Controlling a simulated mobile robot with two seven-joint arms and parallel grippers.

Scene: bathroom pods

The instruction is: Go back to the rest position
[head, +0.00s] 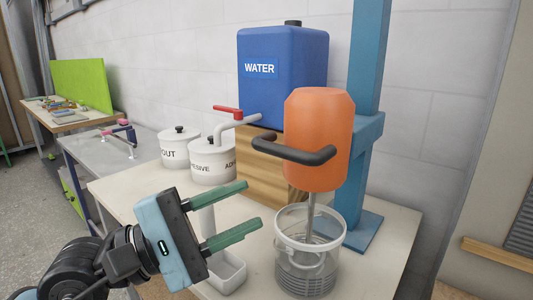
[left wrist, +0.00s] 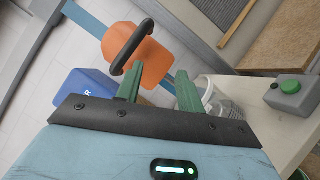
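My left gripper (head: 238,212) is open, with its two green fingers apart and nothing between them. It is above the front of the white table (head: 370,270), left of the clear bucket (head: 309,262). In the left wrist view its fingers (left wrist: 158,92) point toward the orange mixer (left wrist: 150,62) and the bucket (left wrist: 222,100), apart from both. The orange mixer (head: 318,135) with a black handle is on a blue stand (head: 368,140), its shaft down in the bucket. My right gripper is in neither view.
A blue WATER tank (head: 283,85) sits on a wooden block (head: 262,165). White lidded pots (head: 212,165) stand to the left. A small white container (head: 226,272) is below my left gripper. A green-button box (left wrist: 290,95) shows in the left wrist view. The floor (head: 35,165) at left is clear.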

